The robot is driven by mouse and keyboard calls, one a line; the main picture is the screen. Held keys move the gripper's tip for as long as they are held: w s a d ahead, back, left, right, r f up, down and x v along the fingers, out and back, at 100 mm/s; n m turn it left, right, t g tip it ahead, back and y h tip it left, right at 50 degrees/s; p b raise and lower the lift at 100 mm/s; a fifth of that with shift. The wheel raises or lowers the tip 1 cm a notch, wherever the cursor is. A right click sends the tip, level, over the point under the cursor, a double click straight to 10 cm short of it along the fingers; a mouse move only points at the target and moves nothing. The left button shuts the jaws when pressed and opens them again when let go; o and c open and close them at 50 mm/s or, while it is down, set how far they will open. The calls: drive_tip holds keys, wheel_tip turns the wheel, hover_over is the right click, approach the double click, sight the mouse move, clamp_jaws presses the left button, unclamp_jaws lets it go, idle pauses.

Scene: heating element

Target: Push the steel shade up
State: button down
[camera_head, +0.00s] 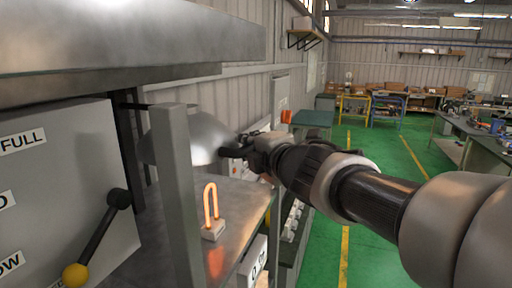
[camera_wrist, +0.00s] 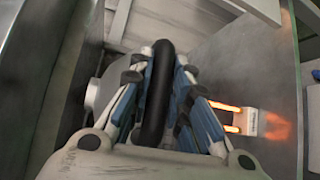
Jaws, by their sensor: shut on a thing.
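The steel shade (camera_head: 185,138) is a grey dome behind a grey upright post, above the metal bench top. Part of a pale rounded surface, likely the shade, shows behind the fingers in the wrist view (camera_wrist: 93,95). My gripper (camera_head: 238,150) is at the dome's right side. In the wrist view my gripper (camera_wrist: 160,85) is shut on a thick black curved handle (camera_wrist: 157,100), which runs between the fingers. How the handle joins the shade is hidden. A glowing orange heating element (camera_head: 211,203) stands on a small pale base, below and in front of the shade.
The grey post (camera_head: 176,200) stands close left of the element. A panel (camera_head: 60,190) with a yellow-knobbed lever (camera_head: 95,240) and labels is at left, under a metal overhang (camera_head: 130,40). Green floor (camera_head: 390,250) lies open at right; workbenches stand farther back.

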wheel_tip(320, 180, up, 10)
drive_tip(key=p, duration=0.8)
drive_tip(key=c, duration=1.8)
unclamp_jaws()
drive_tip(key=o, duration=0.3)
drive_tip(key=shift+f, duration=0.15)
drive_tip(key=v, duration=1.2)
